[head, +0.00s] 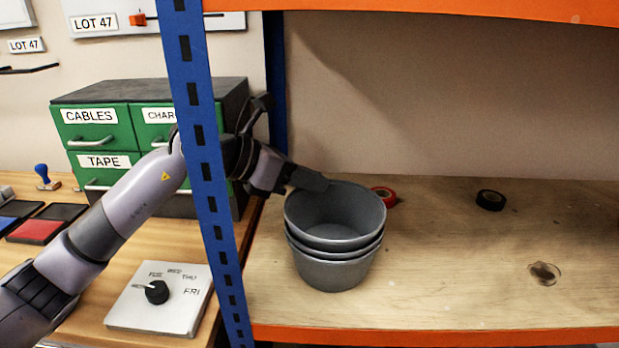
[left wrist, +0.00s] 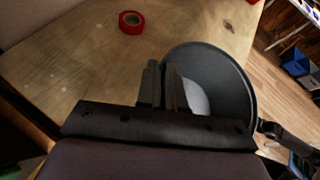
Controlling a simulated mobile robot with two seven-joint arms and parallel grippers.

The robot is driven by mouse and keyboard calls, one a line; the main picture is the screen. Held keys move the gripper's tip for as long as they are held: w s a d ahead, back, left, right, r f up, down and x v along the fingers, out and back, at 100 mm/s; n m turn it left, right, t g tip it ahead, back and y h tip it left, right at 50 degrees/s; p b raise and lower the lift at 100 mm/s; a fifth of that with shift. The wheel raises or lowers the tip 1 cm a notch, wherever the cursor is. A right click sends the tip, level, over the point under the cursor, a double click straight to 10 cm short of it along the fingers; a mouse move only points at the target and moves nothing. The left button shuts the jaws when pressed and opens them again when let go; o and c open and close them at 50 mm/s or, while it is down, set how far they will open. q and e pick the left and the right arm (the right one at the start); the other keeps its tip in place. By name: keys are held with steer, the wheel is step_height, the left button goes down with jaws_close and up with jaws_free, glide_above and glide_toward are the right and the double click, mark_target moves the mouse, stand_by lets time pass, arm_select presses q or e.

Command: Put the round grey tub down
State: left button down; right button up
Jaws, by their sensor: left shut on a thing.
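The round grey tub (head: 336,215) is the top one of a nested stack of grey tubs on the wooden shelf, upright and near the front left of the shelf. Lower tubs (head: 332,272) show beneath its rim. My left gripper (head: 318,182) reaches past the blue post and is shut on the tub's rim at its back left. In the left wrist view the fingers (left wrist: 164,88) are on the rim of the tub (left wrist: 225,75), whose inside looks empty.
A red tape roll (head: 383,196) lies behind the tubs and a black tape roll (head: 490,200) further right. A blue post (head: 205,170) stands in front of my left arm. An orange shelf beam (head: 450,12) crosses above. The shelf's middle is mostly clear.

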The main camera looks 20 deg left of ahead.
arm_select(q)
steer(key=c, duration=1.3)
jaws_free()
steer(key=shift+o, duration=0.2)
steer(key=shift+a+r+p, duration=0.1)
steer(key=shift+r+p, duration=0.4)
steer(key=shift+r, duration=0.05)
steer(key=b+v, duration=0.2)
steer(key=v, duration=0.9)
steer(key=shift+s+a, duration=0.25)
steer(key=shift+s, duration=0.05)
